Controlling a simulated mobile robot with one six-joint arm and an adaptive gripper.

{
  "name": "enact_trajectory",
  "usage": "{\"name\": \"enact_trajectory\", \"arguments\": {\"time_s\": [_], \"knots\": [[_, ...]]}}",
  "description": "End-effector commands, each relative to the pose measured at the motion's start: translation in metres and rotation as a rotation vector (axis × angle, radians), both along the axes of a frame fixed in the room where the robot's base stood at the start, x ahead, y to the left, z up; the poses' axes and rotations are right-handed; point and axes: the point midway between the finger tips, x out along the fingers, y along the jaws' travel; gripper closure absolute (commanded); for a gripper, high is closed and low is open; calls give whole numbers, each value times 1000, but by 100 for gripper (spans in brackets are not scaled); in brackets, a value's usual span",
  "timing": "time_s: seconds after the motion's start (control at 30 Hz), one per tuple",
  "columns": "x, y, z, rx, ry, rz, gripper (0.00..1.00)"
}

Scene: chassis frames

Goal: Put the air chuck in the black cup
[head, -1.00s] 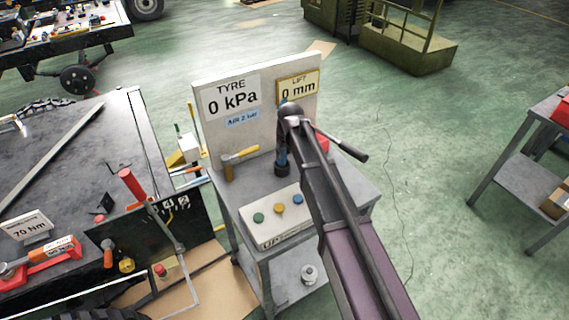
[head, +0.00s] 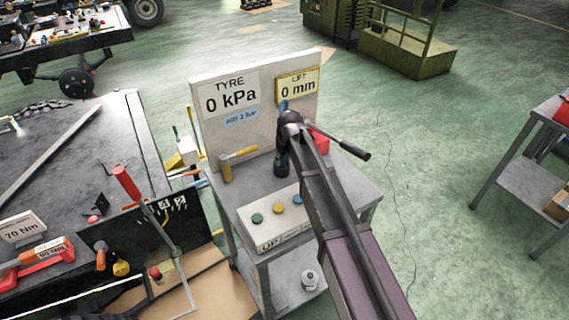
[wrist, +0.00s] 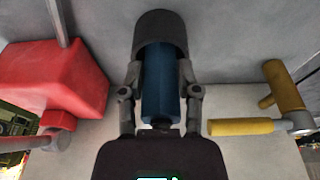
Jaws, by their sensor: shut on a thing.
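A blue cylindrical body (wrist: 160,90), which looks like the air chuck, is between the two fingers of my gripper (wrist: 160,88). My gripper is shut on it.
The stand (head: 350,188) carries a gauge panel (head: 210,130), a button box (head: 265,235), a yellow-handled tool (head: 238,158) left of the cup and a red block (head: 320,142) right of it. A rod with a black grip (head: 355,152) sticks out right. Open floor lies farther right.

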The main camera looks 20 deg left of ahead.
Motion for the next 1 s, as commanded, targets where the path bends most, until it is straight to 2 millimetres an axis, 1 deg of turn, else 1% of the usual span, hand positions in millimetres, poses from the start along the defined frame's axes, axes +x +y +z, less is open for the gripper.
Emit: {"name": "enact_trajectory", "arguments": {"time_s": [0.43, 0.47, 0.5, 0.57, 0.6, 1.0], "knots": [[0, 0, -3, 0, 0, 1, 100], [0, 0, -3, 0, 0, 1, 54], [0, 1, -3, 0, 0, 1, 42], [0, 1, -3, 0, 0, 1, 24], [0, 1, -3, 0, 0, 1, 21], [-1, 1, -2, 0, 0, 1, 21]]}}
